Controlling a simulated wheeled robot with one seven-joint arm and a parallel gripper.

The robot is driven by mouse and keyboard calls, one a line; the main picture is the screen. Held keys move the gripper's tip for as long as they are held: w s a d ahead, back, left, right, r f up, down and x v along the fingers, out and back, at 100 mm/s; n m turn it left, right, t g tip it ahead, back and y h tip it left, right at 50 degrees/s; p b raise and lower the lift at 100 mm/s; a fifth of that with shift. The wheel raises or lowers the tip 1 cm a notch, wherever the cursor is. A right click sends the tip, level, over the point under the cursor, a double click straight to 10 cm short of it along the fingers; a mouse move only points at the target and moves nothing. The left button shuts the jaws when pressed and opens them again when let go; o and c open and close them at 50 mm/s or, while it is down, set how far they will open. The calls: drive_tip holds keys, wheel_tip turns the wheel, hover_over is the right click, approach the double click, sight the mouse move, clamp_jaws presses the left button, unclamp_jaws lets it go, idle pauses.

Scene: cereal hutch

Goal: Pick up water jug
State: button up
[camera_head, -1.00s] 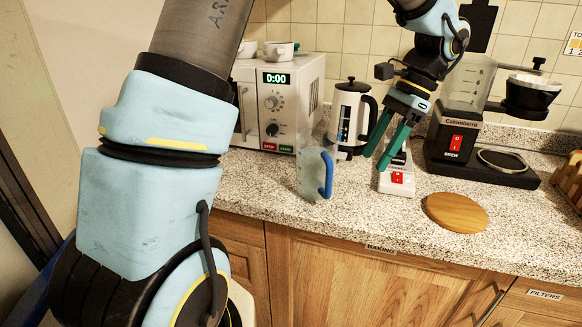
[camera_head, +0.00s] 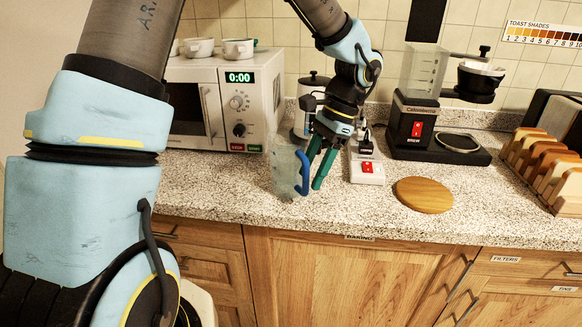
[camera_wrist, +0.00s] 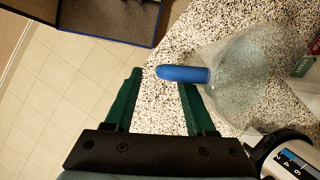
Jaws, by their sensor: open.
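The water jug (camera_head: 284,168) is a clear, see-through jug with a blue handle (camera_head: 303,172) on its right side. It stands upright on the speckled counter, near the front edge. My gripper (camera_head: 311,186) has green fingers, is open and empty, and points down just right of the jug. One finger looks close to the blue handle; I cannot tell whether they touch. In the wrist view the blue handle (camera_wrist: 183,74) lies ahead of the right-hand fingertip, and the clear jug body (camera_wrist: 240,75) is to its right. My open gripper (camera_wrist: 160,82) has bare counter between its fingers.
A white kettle (camera_head: 306,115) stands behind my gripper. A microwave (camera_head: 225,100) is at left. A power strip with a red switch (camera_head: 367,166), a round wooden board (camera_head: 423,195) and a coffee maker (camera_head: 432,135) are to the right. A toast rack (camera_head: 550,165) is far right.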

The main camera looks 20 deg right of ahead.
sight(306, 187)
drive_tip(key=p+x, duration=0.1)
drive_tip(key=x, duration=0.3)
drive_tip(key=shift+a+f, duration=0.1)
drive_tip(key=shift+f, duration=0.05)
drive_tip(key=shift+c, duration=0.2)
drive_tip(key=shift+w, duration=0.1)
clamp_jaws()
idle(1.0)
